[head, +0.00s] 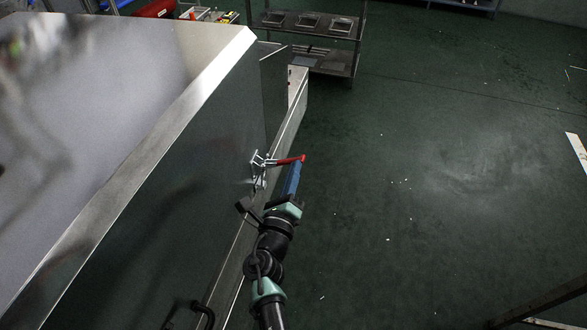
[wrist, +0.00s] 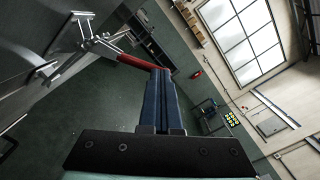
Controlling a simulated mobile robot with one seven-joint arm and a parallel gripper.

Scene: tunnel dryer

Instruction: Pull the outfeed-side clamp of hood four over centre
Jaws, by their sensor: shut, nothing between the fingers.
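The toggle clamp (head: 258,167) is bright metal and sits on the side wall of the steel hood (head: 165,170). Its red handle (head: 288,160) sticks out to the right, away from the wall. In the wrist view the clamp's metal linkage (wrist: 84,30) is at upper left, and the red handle (wrist: 136,61) runs down to the right. My gripper (head: 298,168) has long blue fingers, shut and empty. The fingertips (wrist: 160,74) are at the handle's outer end. I cannot tell whether they touch it.
A black handle (head: 204,314) is on the hood's wall near the bottom. A ledge (head: 290,110) runs along the hood's foot. A metal rack with trays (head: 308,40) stands at the back. The green floor (head: 440,180) to the right is mostly clear.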

